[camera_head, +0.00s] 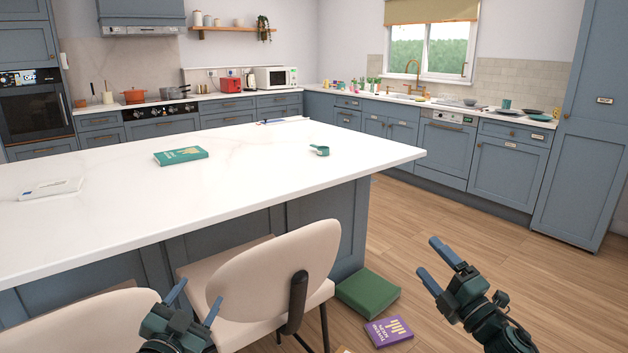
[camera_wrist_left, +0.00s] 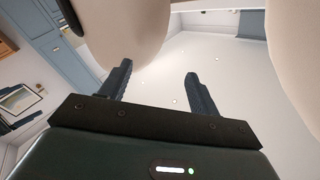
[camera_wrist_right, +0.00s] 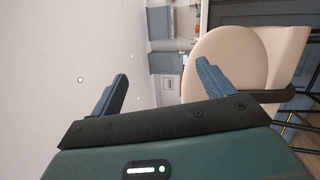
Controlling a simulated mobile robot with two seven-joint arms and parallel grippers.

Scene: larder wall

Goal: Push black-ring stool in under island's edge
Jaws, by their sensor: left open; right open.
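A cream stool (camera_head: 278,272) with a rounded back and a dark back bracket stands at the island's long side, its seat partly below the worktop edge. A second cream stool (camera_head: 90,325) is cut off at the lower left. No foot ring shows clearly, so I cannot tell which stool has the black ring. The white-topped island (camera_head: 110,215) has an overhanging edge. My left gripper (camera_head: 194,302) is open and empty between the two stool backs. My right gripper (camera_head: 430,258) is open and empty, right of the nearer stool; its wrist view shows that stool's back (camera_wrist_right: 235,65).
A green box (camera_head: 367,293) and a purple book (camera_head: 388,331) lie on the floor right of the middle stool. A teal book (camera_head: 181,156), a white item (camera_head: 50,189) and a green scoop (camera_head: 320,150) lie on the island. Wooden floor (camera_head: 400,220) is clear to the right.

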